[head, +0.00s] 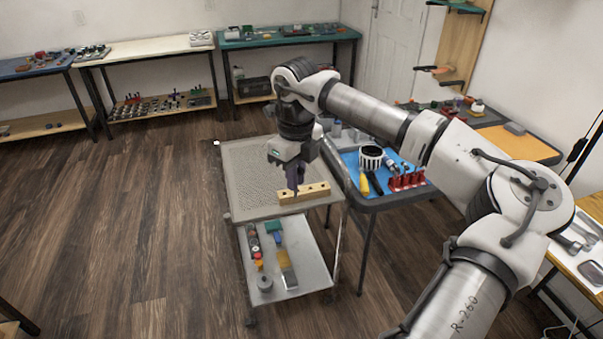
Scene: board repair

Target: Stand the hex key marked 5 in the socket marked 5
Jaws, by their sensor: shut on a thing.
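My gripper (295,188) points down over the cart and is shut, its dark fingertips just above or at the wooden block. The hex key in its fingers is too small and too much covered to make out, and no mark can be read on it. The light wooden socket block (316,192) lies on the cart's upper tray, with a row of dark holes along its top. The gripper is over the left half of the block. The numbers by the sockets cannot be read, and I cannot tell whether the key's tip is in a hole.
The cart's grey mesh top (245,170) is clear around the block. Its lower shelf (305,262) carries several small items. A table with a blue mat (352,160), holding tools and a red rack (407,181), stands close on the right. Open wooden floor (140,220) lies left.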

